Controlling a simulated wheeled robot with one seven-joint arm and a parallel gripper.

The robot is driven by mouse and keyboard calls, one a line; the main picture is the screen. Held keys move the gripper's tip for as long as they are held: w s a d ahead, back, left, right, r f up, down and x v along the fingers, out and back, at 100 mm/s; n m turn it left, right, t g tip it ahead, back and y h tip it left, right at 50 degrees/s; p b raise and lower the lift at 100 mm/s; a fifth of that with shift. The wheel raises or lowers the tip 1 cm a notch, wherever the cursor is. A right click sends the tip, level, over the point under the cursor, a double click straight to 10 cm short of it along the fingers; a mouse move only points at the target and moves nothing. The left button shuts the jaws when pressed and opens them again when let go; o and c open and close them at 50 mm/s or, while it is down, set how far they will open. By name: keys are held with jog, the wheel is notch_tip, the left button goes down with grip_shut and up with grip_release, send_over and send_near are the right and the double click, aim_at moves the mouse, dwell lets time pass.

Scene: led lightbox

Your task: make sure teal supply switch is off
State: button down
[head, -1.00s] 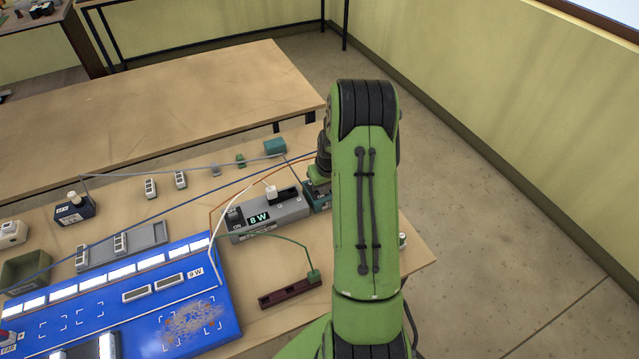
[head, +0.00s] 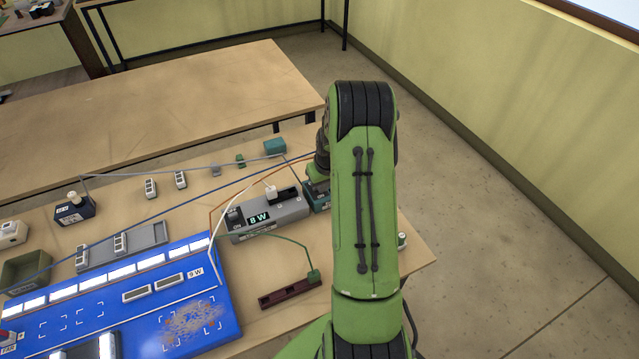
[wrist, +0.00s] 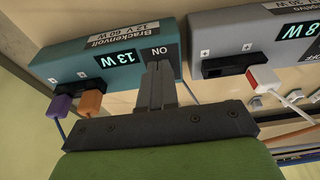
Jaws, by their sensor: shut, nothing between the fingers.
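The teal supply (wrist: 75,68) fills the upper left of the wrist view, labelled Brackenvolt 12 V 60 W. A purple plug and an orange plug (wrist: 92,101) sit in the supply's sockets. In the head view the teal supply (head: 317,200) is partly hidden by my arm.
A grey supply (head: 268,218) reading 8 W stands close beside the teal one, with a white plug (wrist: 266,78) in it. Cables cross the table behind. A blue lit panel (head: 215,318) lies at left, and a dark red strip (head: 290,292) in front.

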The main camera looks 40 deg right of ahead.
jog(key=shift+w+d, duration=0.15)
jog(key=shift+w, duration=0.55)
jog(key=shift+w+d+f, duration=0.1)
jog(key=shift+w+f, duration=0.05)
jog(key=shift+w, duration=0.35)
jog(key=shift+s+a+b, duration=0.25)
jog(key=shift+s+b, duration=0.1)
jog(key=shift+s, duration=0.45)
jog(key=w+p+v, duration=0.1)
jog(key=p+v, duration=0.3)
jog(key=v, duration=0.3)
jog(key=shift+w+d+r, duration=0.25)
jog(key=shift+w+d, duration=0.15)
jog(key=shift+w, duration=0.2)
